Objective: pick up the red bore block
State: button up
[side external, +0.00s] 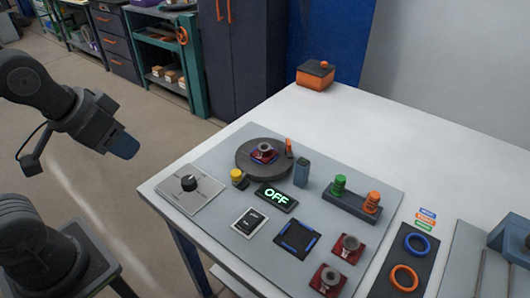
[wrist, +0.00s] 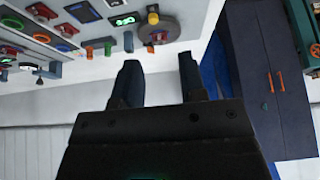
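Red blocks with a grey round bore piece on top show in the side view. One red block (side external: 346,252) sits right of the dark square pad, and another red block (side external: 324,285) is nearer the front. A third small red block (side external: 262,158) sits on the dark round turntable (side external: 245,165), with blue at its edge. The wrist view shows the turntable (wrist: 151,22) at the top, upside down. My gripper (side external: 125,148) hangs left of the table, well away from all the blocks. In the wrist view its two fingers (wrist: 158,78) stand apart with nothing between them.
On the grey panel are a knob box (side external: 205,196), a yellow button (side external: 237,175), an OFF display (side external: 276,197), a dark square pad (side external: 297,240) and a rack (side external: 350,205) with green and orange pieces. An orange box (side external: 315,80) stands at the back.

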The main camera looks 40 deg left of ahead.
jog(key=shift+o, duration=0.4)
jog(key=o, duration=0.5)
jog(key=shift+c, duration=0.2)
jog(key=shift+r, duration=0.1)
jog(key=w+r+n+g, duration=0.1)
jog(key=w+r+n, duration=0.15)
jog(key=w, duration=0.35)
jog(key=w+r+n+g, duration=0.1)
jog(key=w+r+n, duration=0.15)
jog(key=w, duration=0.25)
jog(key=n+g, duration=0.4)
jog(key=n, duration=0.9)
send_over(264, 147)
jog(key=f, duration=2.2)
jog(key=shift+s+d+f, duration=0.1)
jog(key=shift+s+d, duration=0.15)
jog(key=shift+s, duration=0.05)
jog(key=shift+s+d+f, duration=0.15)
jog(key=shift+f, duration=2.6)
